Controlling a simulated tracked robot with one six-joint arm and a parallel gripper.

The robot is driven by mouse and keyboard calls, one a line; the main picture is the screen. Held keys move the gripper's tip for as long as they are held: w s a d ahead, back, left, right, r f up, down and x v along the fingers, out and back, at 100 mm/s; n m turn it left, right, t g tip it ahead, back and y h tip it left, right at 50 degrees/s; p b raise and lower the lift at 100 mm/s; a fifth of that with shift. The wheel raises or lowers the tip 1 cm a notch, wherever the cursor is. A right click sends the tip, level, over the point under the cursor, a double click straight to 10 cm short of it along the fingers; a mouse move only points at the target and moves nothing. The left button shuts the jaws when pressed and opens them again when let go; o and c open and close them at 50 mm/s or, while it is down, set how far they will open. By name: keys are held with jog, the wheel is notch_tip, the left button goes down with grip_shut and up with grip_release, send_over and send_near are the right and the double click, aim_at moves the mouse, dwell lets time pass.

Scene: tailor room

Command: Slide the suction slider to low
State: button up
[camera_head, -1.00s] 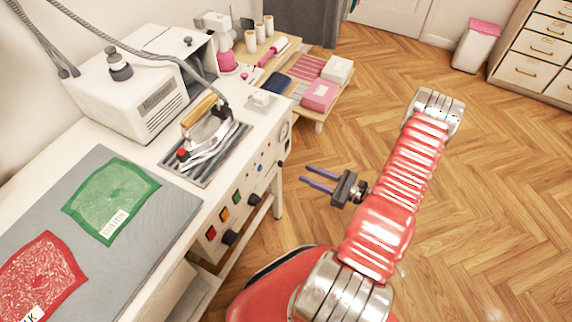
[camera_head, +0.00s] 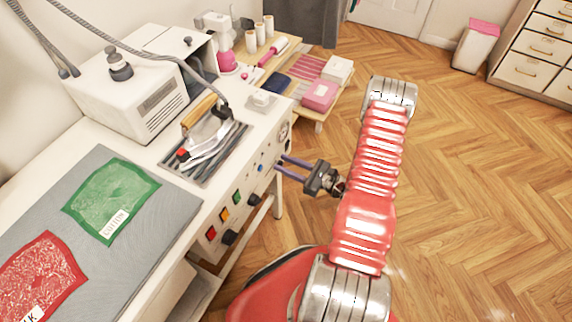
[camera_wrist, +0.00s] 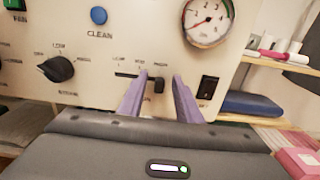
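The suction slider (camera_wrist: 158,85) is a small black knob at the right end of a dark horizontal slot (camera_wrist: 127,75) on the cream control panel, in the wrist view. Small labels above the slot are too blurred to read surely. My gripper (camera_wrist: 160,84) is open, with a purple finger on each side of the knob in the picture. A gap shows between the knob and each finger. In the head view my gripper (camera_head: 279,164) points left at the panel's right part; the slider is too small to make out there.
A pressure gauge (camera_wrist: 208,20) and a black rocker switch (camera_wrist: 208,88) sit right of the slider. A blue CLEAN button (camera_wrist: 99,15) and a black rotary knob (camera_wrist: 57,69) are left. An iron (camera_head: 203,124) rests on the table above.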

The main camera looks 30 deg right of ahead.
jog(key=shift+c, duration=0.5)
grip_shut()
